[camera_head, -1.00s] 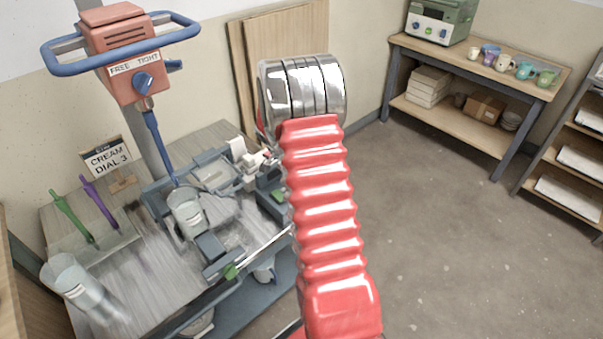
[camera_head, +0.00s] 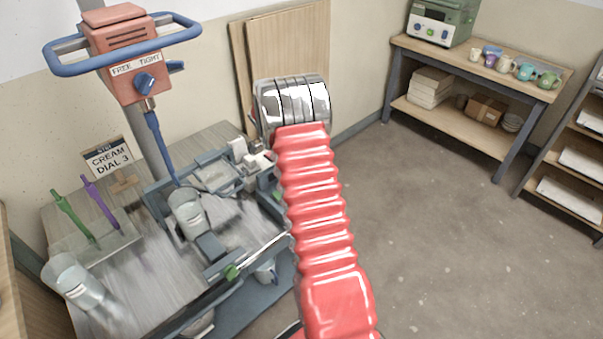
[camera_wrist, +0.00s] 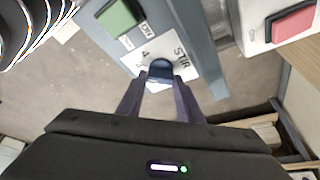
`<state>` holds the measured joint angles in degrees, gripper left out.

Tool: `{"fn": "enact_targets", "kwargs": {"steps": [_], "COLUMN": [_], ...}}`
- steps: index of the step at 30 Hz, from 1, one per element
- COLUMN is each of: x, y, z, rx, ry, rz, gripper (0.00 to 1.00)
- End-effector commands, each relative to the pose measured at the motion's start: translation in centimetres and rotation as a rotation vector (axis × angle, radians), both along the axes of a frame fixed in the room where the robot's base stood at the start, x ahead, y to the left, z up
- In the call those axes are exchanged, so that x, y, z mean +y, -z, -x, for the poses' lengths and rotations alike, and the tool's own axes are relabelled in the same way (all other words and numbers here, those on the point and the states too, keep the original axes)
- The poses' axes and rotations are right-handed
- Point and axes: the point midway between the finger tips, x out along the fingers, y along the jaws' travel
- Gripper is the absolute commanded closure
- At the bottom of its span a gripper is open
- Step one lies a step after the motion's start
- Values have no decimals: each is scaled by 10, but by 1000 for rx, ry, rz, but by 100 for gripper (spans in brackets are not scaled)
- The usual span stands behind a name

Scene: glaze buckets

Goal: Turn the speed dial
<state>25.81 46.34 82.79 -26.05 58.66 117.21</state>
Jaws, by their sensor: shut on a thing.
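The speed dial (camera_wrist: 160,66) is a dark blue knob on a white plate marked STIR, with numbers around it, in the wrist view. My gripper (camera_wrist: 160,82) has one finger on each side of the knob and is shut on it. The pointer's exact setting cannot be read. A sign reading CREAM DIAL 3 (camera_head: 107,158) stands at the back of the bench in the head view. My red arm hides the gripper and the dial in the head view.
A green button (camera_wrist: 118,17) marked ON sits beside the dial; a red button (camera_wrist: 293,22) is on a white box at right. The mixer head (camera_head: 128,60) stands above a bucket (camera_head: 187,212). Another bucket (camera_head: 72,280) is at front left. Open floor lies right of my arm.

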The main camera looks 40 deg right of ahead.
Motion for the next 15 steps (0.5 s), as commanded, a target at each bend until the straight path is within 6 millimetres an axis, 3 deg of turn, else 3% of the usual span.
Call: {"fn": "enact_targets", "kwargs": {"steps": [12,13,15], "x": [3,2,2], "y": [0,0,0], "z": [-4,-4,-4], "rx": [-10,-10,-8], "ry": [8,8,8], "rz": [-1,-1,-1], "gripper": [90,66,62]}}
